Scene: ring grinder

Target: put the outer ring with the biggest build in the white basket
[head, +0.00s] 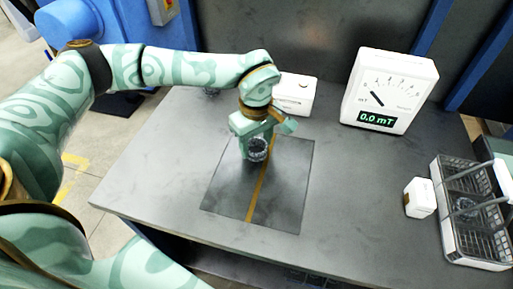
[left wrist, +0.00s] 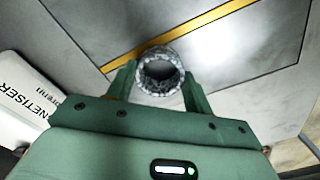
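A grey metal outer ring (head: 258,150) with a notched rim is between the fingers of my left gripper (head: 256,146), over the far part of the dark mat. In the left wrist view the ring (left wrist: 160,72) touches or nearly touches both fingers of the left gripper (left wrist: 160,80), which look shut on it. I cannot tell if it is clear of the mat. The white basket (head: 445,226), with grey mesh sides and a raised handle, stands at the right edge of the table. A dark round thing, possibly a ring (head: 466,208), shows inside. My right gripper is not in view.
A dark mat (head: 225,195) with a yellow stripe lies mid-table. A white demagnetiser box (head: 296,97) and a meter (head: 390,90) reading 0.0 mT stand behind. A small white box (head: 419,198) stands left of the basket. A part (head: 211,92) lies partly behind my arm.

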